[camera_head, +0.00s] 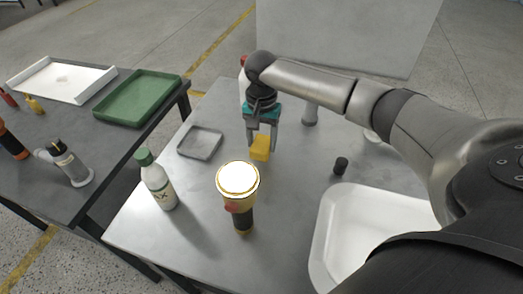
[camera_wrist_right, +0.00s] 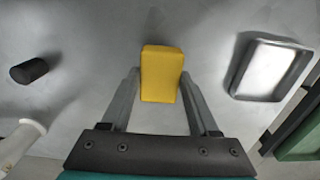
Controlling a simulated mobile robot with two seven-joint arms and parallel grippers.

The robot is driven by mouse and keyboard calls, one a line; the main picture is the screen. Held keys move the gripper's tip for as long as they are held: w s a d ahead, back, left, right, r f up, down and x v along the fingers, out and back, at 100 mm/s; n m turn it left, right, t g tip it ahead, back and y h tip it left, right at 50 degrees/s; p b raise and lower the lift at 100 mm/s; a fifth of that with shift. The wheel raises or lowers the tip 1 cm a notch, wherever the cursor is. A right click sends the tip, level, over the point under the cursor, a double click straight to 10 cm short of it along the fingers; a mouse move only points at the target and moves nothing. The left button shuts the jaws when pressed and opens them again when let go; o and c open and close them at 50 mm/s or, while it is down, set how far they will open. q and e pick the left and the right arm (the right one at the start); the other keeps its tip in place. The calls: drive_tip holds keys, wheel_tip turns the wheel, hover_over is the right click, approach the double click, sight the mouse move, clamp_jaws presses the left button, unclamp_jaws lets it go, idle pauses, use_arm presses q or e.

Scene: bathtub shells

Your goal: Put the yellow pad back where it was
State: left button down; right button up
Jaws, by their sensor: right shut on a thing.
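The yellow pad (camera_head: 260,148) is a small yellow block between the fingers of my right gripper (camera_head: 262,140), over the middle of the grey table. In the right wrist view the yellow pad (camera_wrist_right: 161,74) shows upright between the two fingertips, and my right gripper (camera_wrist_right: 160,85) is shut on it. I cannot tell whether the pad touches the table. A small grey tray (camera_head: 200,143) lies empty to the left of the pad; it also shows at the right of the wrist view (camera_wrist_right: 268,68). My left gripper is not in view.
A lit flashlight (camera_head: 240,205) stands in front of the pad, and a white bottle with a green cap (camera_head: 157,182) stands to the left. A black cylinder (camera_head: 341,165) and a white basin (camera_head: 322,240) are at the right. A second table at left holds a green tray (camera_head: 137,99).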

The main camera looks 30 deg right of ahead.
sight(262, 144)
wheel_tip(262, 144, down, 3)
drive_tip(key=shift+r+b, duration=0.1)
drive_tip(key=shift+b, duration=0.2)
drive_tip(key=shift+f, duration=0.25)
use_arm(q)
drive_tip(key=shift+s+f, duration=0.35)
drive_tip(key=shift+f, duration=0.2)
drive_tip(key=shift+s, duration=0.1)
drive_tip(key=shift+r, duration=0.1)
use_arm(e)
drive_tip(key=o, duration=1.2)
use_arm(q)
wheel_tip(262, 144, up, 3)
drive_tip(key=p, duration=0.3)
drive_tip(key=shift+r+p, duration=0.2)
drive_tip(key=shift+p, duration=0.1)
use_arm(e)
wheel_tip(262, 144, up, 12)
drive_tip(key=shift+r, duration=0.1)
